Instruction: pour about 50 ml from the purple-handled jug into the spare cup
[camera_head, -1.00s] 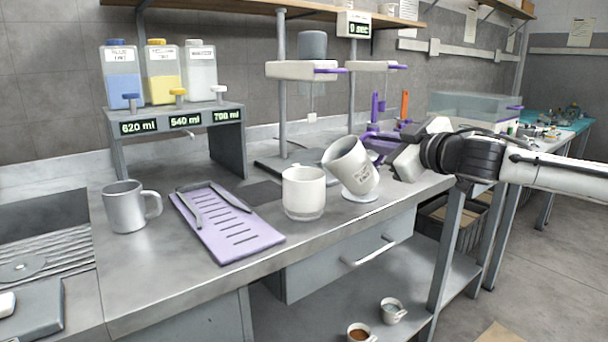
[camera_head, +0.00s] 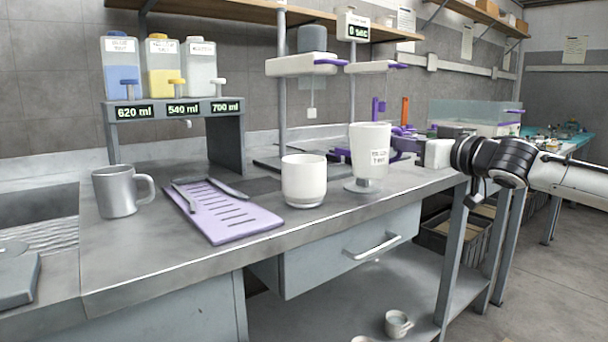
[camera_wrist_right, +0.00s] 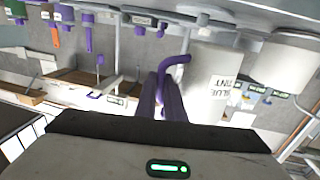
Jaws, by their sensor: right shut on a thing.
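The white jug (camera_head: 371,150) carries a tint label and is upright, raised above the bench over a small round pale base (camera_head: 362,186). Its purple handle (camera_wrist_right: 176,66) shows in the wrist view, with my right gripper (camera_wrist_right: 163,92) shut on it. In the head view my right gripper (camera_head: 408,148) reaches the jug from the right. A plain white cup (camera_head: 303,182), seemingly the spare cup, stands upright on the bench just left of the jug, apart from it. The liquid inside either is hidden. My left gripper is not in view.
A grey metal mug (camera_head: 119,192) and a lilac slotted tray (camera_head: 240,226) with tongs lie left of the cup. Tint bottles stand on a rack (camera_head: 228,108) behind. A stand with posts (camera_head: 281,90) rises behind the cup. A small cup (camera_head: 397,323) sits on the lower shelf.

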